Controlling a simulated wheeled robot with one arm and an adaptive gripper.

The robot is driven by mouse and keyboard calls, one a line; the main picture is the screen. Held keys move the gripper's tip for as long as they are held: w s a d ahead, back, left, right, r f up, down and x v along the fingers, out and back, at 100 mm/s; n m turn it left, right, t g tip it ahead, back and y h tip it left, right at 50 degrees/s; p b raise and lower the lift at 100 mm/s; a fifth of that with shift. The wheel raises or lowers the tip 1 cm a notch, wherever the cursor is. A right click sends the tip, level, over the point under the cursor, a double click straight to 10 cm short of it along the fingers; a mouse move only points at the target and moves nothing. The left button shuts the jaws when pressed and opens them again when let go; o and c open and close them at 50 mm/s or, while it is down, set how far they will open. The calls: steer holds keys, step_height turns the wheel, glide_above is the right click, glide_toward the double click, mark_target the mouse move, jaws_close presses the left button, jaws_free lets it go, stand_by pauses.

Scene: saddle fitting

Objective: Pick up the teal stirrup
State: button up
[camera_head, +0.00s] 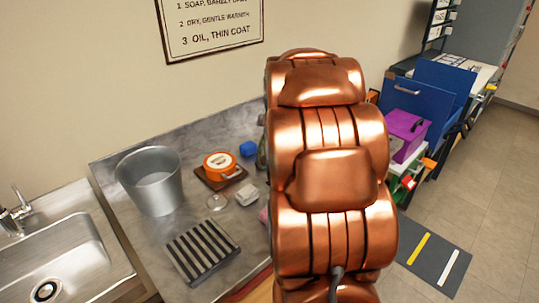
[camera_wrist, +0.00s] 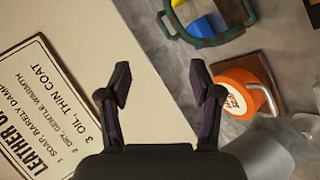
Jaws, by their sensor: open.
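The teal stirrup (camera_wrist: 228,36) shows at the top of the wrist view as a dark teal looped frame, cut off by the upper edge. Blue and yellow things show through or behind its opening. In the head view only a sliver of what appears to be the stirrup (camera_head: 262,153) shows beside my copper-coloured arm, which hides the rest. My gripper (camera_wrist: 161,83) is open and empty in the wrist view. Its fingers are apart from the stirrup, which lies above and to the right of them in the picture. The gripper is hidden in the head view.
An orange tin (camera_head: 219,166) sits on a brown board on the grey counter, near a blue block (camera_head: 248,148). A wall sign (camera_wrist: 45,110) is close to the gripper's left in the picture.

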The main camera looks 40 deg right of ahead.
steer(key=s+d+f+n+t+y, duration=0.2)
steer(key=d+f+n+t+y, duration=0.4)
steer(key=n+y, duration=0.3)
steer(key=shift+n+h, duration=0.6)
steer(key=shift+h, duration=0.1)
steer(key=shift+p+x, duration=1.45)
steer(key=shift+x, duration=2.1)
steer(key=shift+a, duration=0.1)
steer(key=shift+c, duration=0.2)
jaws_close()
